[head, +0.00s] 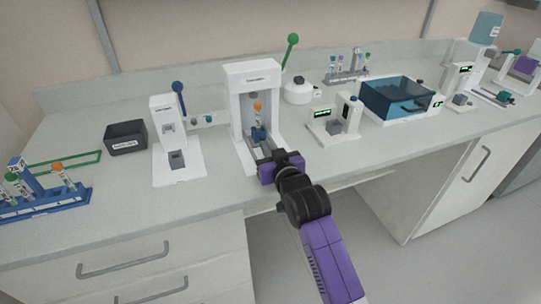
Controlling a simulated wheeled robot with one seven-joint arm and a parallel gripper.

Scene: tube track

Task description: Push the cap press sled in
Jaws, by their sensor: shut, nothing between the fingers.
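The cap press (253,75) is a white frame with a green-knobbed lever, standing on the bench in the head view. Its sled (258,139) is a small blue carriage on the press's base track, at the opening of the frame. A tube with an orange cap (257,109) stands upright in the sled. My gripper (270,158) is shut and empty, just in front of the sled at the front end of the track. My gripper hides the front end of the track, and I cannot tell whether the fingertips touch the sled.
A white device with a blue-knobbed lever (166,130) stands left of the press. A small white instrument (333,127) stands close on the right. A dark bin (126,137) and a blue tube rack (45,203) are farther left. The front bench strip is clear.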

